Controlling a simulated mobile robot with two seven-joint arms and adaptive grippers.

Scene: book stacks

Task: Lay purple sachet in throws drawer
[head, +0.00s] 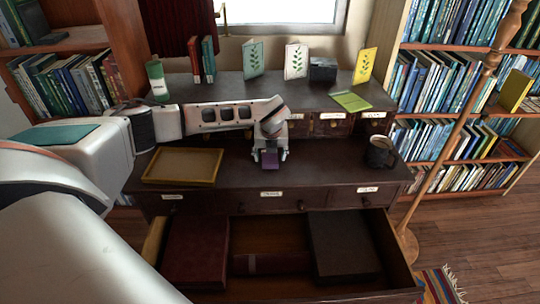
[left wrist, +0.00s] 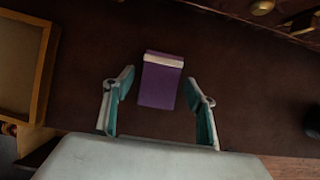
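The purple sachet (head: 270,160) rests on the dark desk top. In the left wrist view the sachet (left wrist: 161,85) has a pale band across its far end. My left gripper (head: 270,156) is right at it, pointing down. In the left wrist view my left gripper (left wrist: 160,80) is open, with one finger on either side of the sachet and a gap on both sides. A large drawer (head: 395,250) below the desk stands pulled open; I cannot read a label on it. My right gripper is not in view.
In the open drawer lie a maroon box (head: 197,252), a dark box (head: 342,246) and a maroon bundle (head: 270,263). A yellow-rimmed tray (head: 183,165) is left of the sachet, a dark mug (head: 380,153) to the right. Shut, labelled drawers (head: 268,201) line the desk front.

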